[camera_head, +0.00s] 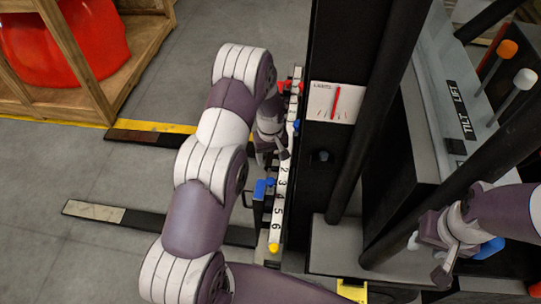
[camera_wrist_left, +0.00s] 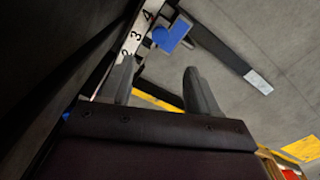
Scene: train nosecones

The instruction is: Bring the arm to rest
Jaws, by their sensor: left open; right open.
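My left gripper (camera_head: 272,152) hangs beside the forklift's dark mast, close to a numbered white scale (camera_head: 279,205). In the left wrist view its two fingers (camera_wrist_left: 158,88) stand apart with nothing between them. A blue piece (camera_head: 263,188) sits beside the scale, below the gripper; it also shows beyond the fingers in the left wrist view (camera_wrist_left: 171,35). My left arm bends in from the bottom. My right gripper (camera_head: 428,258) is at the lower right, in front of the mast's base, and is open with nothing seen in it.
The dark mast (camera_head: 345,60) carries a gauge (camera_head: 334,102) with a red needle. Levers with orange (camera_head: 507,48) and white (camera_head: 525,79) knobs stand at the upper right. Two forks (camera_head: 150,221) lie low over the floor. A wooden crate (camera_head: 140,50) holds a red nosecone (camera_head: 100,40).

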